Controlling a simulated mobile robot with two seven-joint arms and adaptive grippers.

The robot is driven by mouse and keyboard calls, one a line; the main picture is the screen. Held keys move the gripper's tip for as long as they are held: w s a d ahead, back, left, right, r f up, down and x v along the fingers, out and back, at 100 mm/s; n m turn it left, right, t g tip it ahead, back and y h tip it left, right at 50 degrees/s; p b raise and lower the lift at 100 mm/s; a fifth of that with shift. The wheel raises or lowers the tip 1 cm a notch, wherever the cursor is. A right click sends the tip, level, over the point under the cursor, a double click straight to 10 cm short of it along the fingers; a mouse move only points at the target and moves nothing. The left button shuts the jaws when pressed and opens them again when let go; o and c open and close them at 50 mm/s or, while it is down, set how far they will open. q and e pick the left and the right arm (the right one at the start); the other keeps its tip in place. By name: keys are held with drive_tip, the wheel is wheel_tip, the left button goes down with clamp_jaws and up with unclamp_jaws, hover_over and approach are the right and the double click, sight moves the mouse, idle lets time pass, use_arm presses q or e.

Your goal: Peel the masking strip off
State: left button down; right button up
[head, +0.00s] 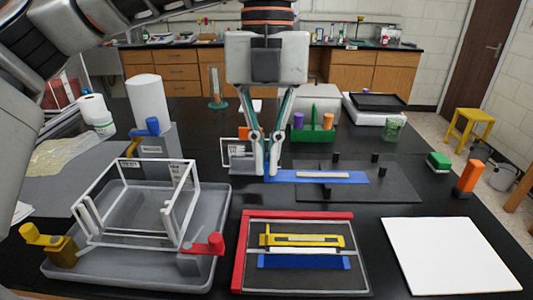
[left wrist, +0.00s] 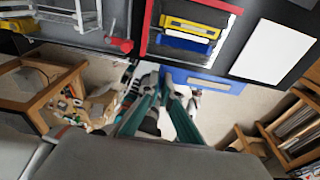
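A flat blue strip (head: 355,178) with a pale band along its middle (head: 320,174) extends right from my left gripper (head: 266,171) in the head view. The gripper points down, with its fingertips close together at the strip's left end, apparently shut on it. In the left wrist view, the blue strip (left wrist: 228,86) also starts at the fingertips (left wrist: 175,82) and overlaps the bench edge and floor, so it appears raised. Behind it in the head view is a dark plate (head: 398,188) with small black posts. The fingertips hide their contact. My right gripper is not in view.
A grey tray (head: 222,205) with a white frame stands front left. A red-edged tray (head: 240,255) with yellow, white and blue bars is at front centre, a white panel (head: 450,255) at right. A green caddy (head: 313,133) stands behind the dark plate.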

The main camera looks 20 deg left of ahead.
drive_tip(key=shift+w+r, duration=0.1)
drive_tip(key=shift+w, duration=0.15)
use_arm(q)
drive_tip(key=shift+r+p, duration=0.4)
drive_tip(key=shift+r, duration=0.1)
drive_tip(key=shift+r+p, duration=0.35)
drive_tip(key=shift+r, duration=0.3)
wheel_tip(320, 180, up, 3)
drive_tip(key=p, duration=0.3)
drive_tip(key=shift+f, duration=0.2)
wheel_tip(320, 180, up, 3)
drive_tip(key=p, duration=0.3)
drive_tip(key=shift+r, duration=0.1)
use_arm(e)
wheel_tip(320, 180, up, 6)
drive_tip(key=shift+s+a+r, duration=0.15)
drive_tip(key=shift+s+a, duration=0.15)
